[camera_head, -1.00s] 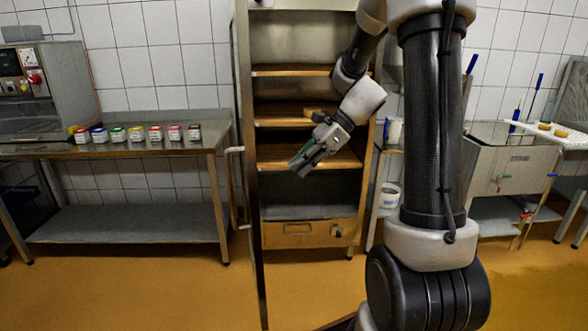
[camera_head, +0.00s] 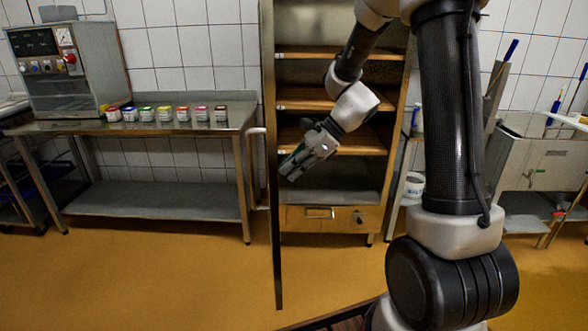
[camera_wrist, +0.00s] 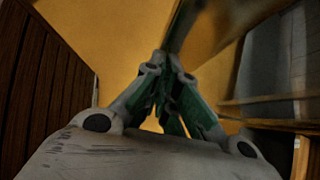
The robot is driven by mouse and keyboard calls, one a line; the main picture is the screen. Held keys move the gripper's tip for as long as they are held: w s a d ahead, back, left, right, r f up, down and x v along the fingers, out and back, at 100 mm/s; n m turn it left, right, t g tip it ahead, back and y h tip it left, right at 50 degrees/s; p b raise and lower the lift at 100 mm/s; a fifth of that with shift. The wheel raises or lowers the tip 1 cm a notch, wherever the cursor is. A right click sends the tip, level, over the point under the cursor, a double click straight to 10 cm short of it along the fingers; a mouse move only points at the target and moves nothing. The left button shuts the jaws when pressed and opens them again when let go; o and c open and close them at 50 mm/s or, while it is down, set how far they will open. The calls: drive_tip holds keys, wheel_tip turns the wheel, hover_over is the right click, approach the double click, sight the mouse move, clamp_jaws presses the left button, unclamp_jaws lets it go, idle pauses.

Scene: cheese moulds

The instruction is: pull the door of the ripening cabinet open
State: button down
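The ripening cabinet (camera_head: 385,195) stands in the middle of the head view with its shelves uncovered. Its door (camera_head: 271,200) stands swung far out and shows nearly edge-on at the cabinet's left side. The door's handle (camera_head: 257,168) sticks out on the door's left, outer side. My gripper (camera_head: 300,170) is on the inner side of the door, in front of the lower shelves, pointing down and left. In the wrist view its green-padded fingers (camera_wrist: 178,128) meet near the tips with nothing visible between them. Whether the gripper touches the door cannot be told.
A steel bench (camera_head: 190,128) with several small jars (camera_head: 165,114) and a control box (camera_head: 70,65) stands left of the door. A steel vat (camera_head: 545,165) stands at the right, and a white bucket (camera_head: 414,185) beside the cabinet. The orange floor (camera_head: 160,275) in front is clear.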

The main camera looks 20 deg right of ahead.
drive_tip(key=w+a+m, duration=0.1)
drive_tip(key=w+a, duration=0.3)
drive_tip(key=a, duration=0.7)
drive_tip(key=w+a+m+t, duration=0.1)
drive_tip(key=w+a, duration=0.3)
drive_tip(key=a, duration=0.6)
drive_tip(key=w+a+t, duration=0.1)
drive_tip(key=w+a, duration=0.4)
drive_tip(key=a, duration=0.6)
drive_tip(key=shift+a+m+h, duration=0.35)
drive_tip(key=shift+m+h, duration=0.05)
drive_tip(key=shift+d, duration=0.15)
